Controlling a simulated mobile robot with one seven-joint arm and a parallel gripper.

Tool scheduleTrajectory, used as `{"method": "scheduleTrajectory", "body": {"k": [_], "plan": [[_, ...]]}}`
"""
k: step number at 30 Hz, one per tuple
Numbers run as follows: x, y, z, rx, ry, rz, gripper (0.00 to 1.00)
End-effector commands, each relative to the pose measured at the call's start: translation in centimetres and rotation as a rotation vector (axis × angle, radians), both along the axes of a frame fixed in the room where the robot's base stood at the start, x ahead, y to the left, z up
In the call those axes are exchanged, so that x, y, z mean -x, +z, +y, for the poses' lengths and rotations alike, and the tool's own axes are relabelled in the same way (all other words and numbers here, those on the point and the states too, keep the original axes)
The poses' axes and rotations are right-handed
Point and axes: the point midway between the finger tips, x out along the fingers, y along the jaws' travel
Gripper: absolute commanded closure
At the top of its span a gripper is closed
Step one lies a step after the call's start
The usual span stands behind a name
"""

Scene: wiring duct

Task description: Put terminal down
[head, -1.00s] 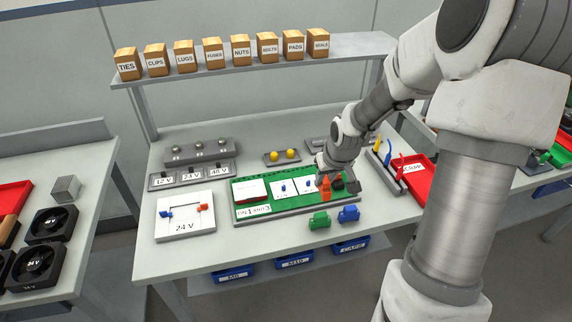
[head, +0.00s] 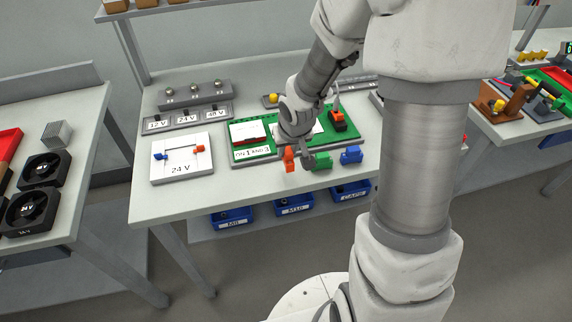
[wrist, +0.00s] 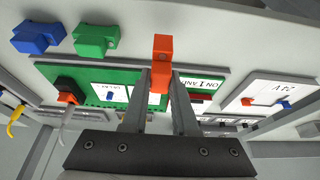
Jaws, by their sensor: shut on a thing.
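My gripper (head: 294,150) is shut on an orange terminal (head: 289,158). In the wrist view the orange terminal (wrist: 162,52) stands out between the two fingertips (wrist: 160,84). It is over the front strip of the table, in front of the green board (head: 262,152); whether it touches the tabletop I cannot tell. The green terminal (head: 322,162) sits just right of it in the head view, and the blue terminal (head: 351,154) farther right. Both also show in the wrist view, the green (wrist: 96,37) and the blue (wrist: 40,36). My wrist hides part of the board.
A black block with an orange top (head: 338,120) is on the board's right end. A white 24 V panel (head: 182,168) lies to the left. Blue bins (head: 295,203) hang below the table's front. Bare grey tabletop (head: 240,178) lies left of the held terminal.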

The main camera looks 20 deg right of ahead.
Motion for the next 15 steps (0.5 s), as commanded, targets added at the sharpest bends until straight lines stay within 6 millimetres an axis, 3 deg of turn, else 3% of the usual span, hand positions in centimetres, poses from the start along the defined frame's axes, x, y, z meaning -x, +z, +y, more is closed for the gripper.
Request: {"method": "scheduleTrajectory", "body": {"k": [5,12,15], "plan": [[0.1,-0.6,0.5,0.0,0.001,0.0,1.0],[0.2,-3.9,0.5,0.001,0.003,0.003,1.0],[0.1,-4.4,0.5,0.0,-0.001,0.0,1.0]]}}
